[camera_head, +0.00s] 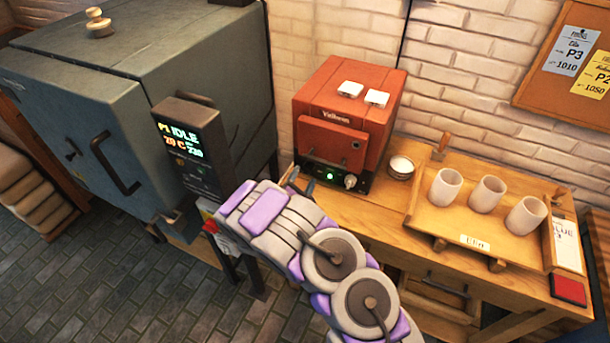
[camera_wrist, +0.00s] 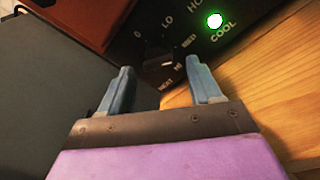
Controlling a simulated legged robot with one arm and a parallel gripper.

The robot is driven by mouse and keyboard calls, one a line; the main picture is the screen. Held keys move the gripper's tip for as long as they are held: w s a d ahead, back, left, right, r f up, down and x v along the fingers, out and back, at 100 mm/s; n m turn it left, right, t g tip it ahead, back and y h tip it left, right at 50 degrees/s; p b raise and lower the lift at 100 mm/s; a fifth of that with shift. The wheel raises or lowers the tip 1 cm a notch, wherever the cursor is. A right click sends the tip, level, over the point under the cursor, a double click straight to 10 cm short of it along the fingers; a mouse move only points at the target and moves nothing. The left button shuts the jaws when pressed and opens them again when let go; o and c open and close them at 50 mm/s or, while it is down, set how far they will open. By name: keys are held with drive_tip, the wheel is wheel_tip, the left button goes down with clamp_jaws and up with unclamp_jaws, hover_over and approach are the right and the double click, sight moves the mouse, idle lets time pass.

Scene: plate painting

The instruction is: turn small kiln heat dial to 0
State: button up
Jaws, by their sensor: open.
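The small kiln (camera_head: 325,95) is the red box on the wooden bench, with a black control strip along its lower front. Its heat dial (camera_wrist: 158,50) is a dark knob in the wrist view, ringed by the marks 0, LO, MED and HI, with HEAT below. Where its pointer stands is too dark to tell. My gripper (camera_wrist: 161,66) is open and empty, its blue fingers spread just in front of and below the dial, one toward each side. In the head view my gripper (camera_head: 300,180) is at the strip's left end, and the dial cannot be made out there.
A green light (camera_wrist: 215,20) glows beside COOL; a pale knob (camera_head: 350,181) sits farther right on the strip. A large grey kiln (camera_head: 150,60) with a control box (camera_head: 190,140) stands left. A small bowl (camera_head: 401,167) and a tray (camera_head: 430,225) with cups stand right.

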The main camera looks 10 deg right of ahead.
sight(308, 168)
drive_tip(key=shift+x, duration=1.45)
drive_tip(key=c, duration=1)
